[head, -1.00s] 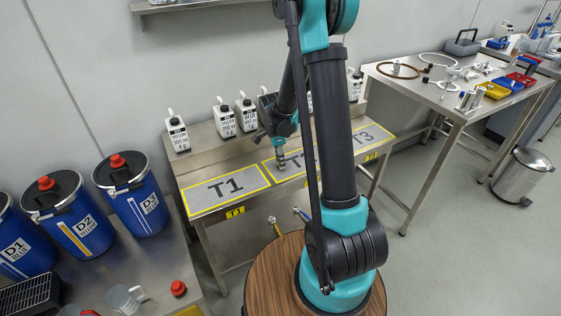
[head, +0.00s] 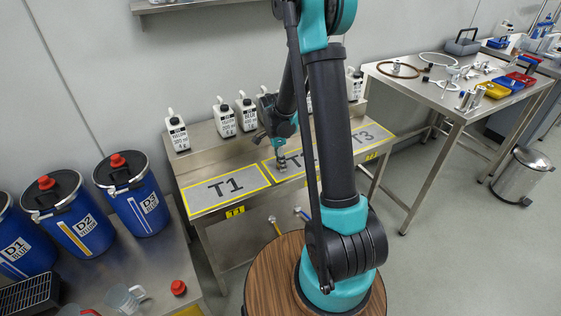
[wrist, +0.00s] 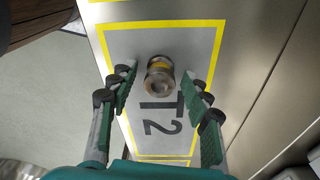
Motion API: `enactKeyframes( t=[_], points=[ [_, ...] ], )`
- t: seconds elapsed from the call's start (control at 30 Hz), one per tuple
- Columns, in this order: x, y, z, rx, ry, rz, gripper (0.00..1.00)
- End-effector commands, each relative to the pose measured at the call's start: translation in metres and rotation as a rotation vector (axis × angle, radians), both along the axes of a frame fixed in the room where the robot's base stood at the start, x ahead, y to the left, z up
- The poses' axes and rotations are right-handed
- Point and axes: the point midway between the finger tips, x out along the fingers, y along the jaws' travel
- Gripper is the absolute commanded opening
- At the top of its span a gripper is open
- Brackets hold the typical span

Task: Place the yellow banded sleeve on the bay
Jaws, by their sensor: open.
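The yellow banded sleeve (wrist: 159,77) is a small metallic cylinder with a yellow band. In the wrist view it stands on the grey, yellow-edged T2 bay (wrist: 120,45), beside the T2 lettering. My gripper (wrist: 158,78) is open, with one finger on each side of the sleeve and a visible gap to both. In the head view my gripper (head: 281,161) is low over the T2 bay (head: 292,170), and my arm covers part of that bay. I cannot make out the sleeve clearly there.
The T1 bay (head: 228,187) and T3 bay (head: 368,137) look bare where visible. Several white bottles (head: 223,117) stand along the back of the bench. Blue drums (head: 133,197) stand at left. A side table (head: 445,95) at right holds loose parts and trays.

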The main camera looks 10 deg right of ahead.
Motion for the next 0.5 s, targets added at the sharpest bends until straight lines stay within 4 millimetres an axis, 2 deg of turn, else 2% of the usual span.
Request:
enactKeyframes(
  t=[0.17, 0.5],
  points=[
    [-0.001, 0.002, 0.019, 0.000, 0.000, 0.001, 0.48],
    [-0.001, 0.010, 0.083, 0.000, 0.000, 0.000, 0.48]
  ],
)
